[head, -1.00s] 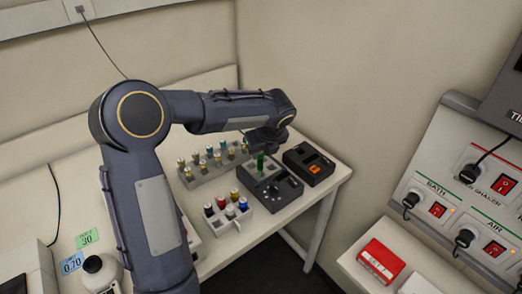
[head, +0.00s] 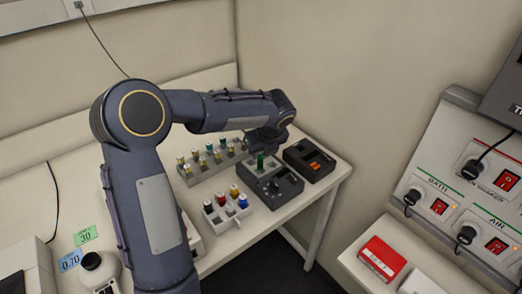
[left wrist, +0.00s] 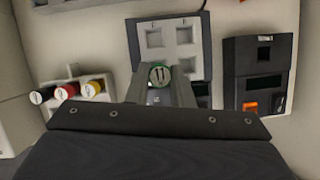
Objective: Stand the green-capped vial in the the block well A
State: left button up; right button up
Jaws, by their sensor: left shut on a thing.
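The green-capped vial (head: 260,162) is upright in my left gripper (head: 262,147), whose fingers are closed on it. In the left wrist view its round green cap (left wrist: 160,74) sits between the two fingertips (left wrist: 160,84). The block (head: 272,190) is a dark unit on the bench with a pale grey top plate. That plate (left wrist: 169,40) shows square wells in the left wrist view. The vial is over or at the block's rear part in the head view. Its lower end is hidden, so I cannot tell whether it is inside a well. My right gripper is not in view.
A small white rack (head: 235,217) with several coloured-cap vials stands left of the block. A long grey rack (head: 212,168) with several vials is behind. A black device (head: 310,160) with an orange button stands close on the right. The bench's right edge is beyond it.

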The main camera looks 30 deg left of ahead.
aim_at(262, 157)
pick_arm(q)
jog(key=shift+f+b, duration=0.45)
jog(key=shift+f, duration=0.4)
dwell(1.3)
jog(key=shift+f+b, duration=0.45)
jog(key=shift+f, duration=0.35)
jog(key=shift+f, duration=0.1)
jog(key=o, duration=1)
notch_tip(262, 157, up, 7)
jog(key=p, duration=0.6)
jog(key=shift+p, duration=0.35)
